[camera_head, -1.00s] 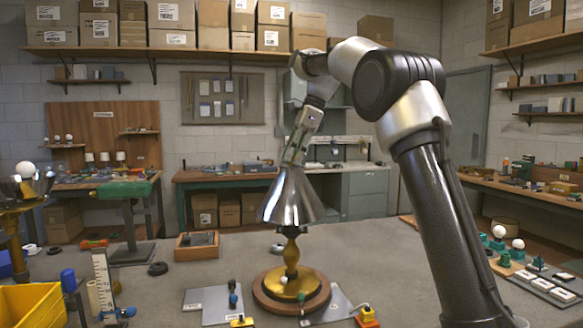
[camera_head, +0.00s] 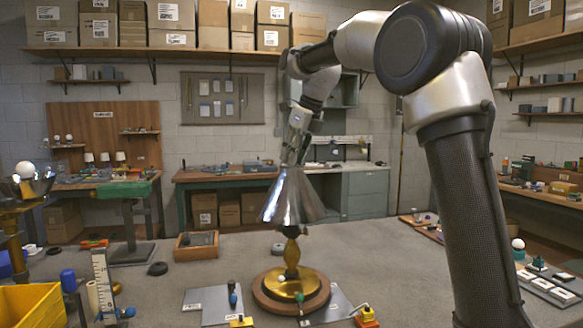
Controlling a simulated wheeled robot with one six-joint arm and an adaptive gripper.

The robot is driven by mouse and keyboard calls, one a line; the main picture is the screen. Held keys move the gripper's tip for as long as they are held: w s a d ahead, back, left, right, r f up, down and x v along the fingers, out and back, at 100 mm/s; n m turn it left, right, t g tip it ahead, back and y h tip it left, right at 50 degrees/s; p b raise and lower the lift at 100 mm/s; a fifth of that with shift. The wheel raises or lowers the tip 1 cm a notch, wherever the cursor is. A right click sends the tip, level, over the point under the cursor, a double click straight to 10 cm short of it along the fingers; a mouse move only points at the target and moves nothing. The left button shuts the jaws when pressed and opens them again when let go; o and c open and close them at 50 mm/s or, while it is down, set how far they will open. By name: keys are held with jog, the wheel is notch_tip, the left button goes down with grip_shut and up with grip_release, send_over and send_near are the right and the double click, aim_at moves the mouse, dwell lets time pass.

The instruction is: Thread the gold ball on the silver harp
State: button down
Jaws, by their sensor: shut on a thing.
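The lamp stands upright, with a gold stem and base (camera_head: 291,283) on a round wooden plinth (camera_head: 264,299). A silver cone shade (camera_head: 291,200) sits over the stem. My gripper (camera_head: 292,162) points down at the top of the shade, its fingertips at or just above the narrow opening. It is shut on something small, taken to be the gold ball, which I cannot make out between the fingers. The silver harp is not distinguishable; the shade and my gripper cover that spot. I cannot tell whether the ball touches the harp.
Grey mats (camera_head: 207,303) with small parts lie around the plinth. A yellow bin (camera_head: 30,306) and an upright ruler (camera_head: 102,280) stand at the left. A small wooden tray (camera_head: 196,246) lies behind. Workbenches line the walls. The floor behind the lamp is mostly clear.

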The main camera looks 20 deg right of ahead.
jog(key=shift+f, duration=0.45)
jog(key=shift+s+a+m+h, duration=0.1)
jog(key=shift+m+h, duration=0.4)
jog(key=shift+m, duration=1)
jog(key=c, duration=1.3)
grip_release()
jog(key=shift+f, duration=0.1)
jog(key=shift+c, duration=0.2)
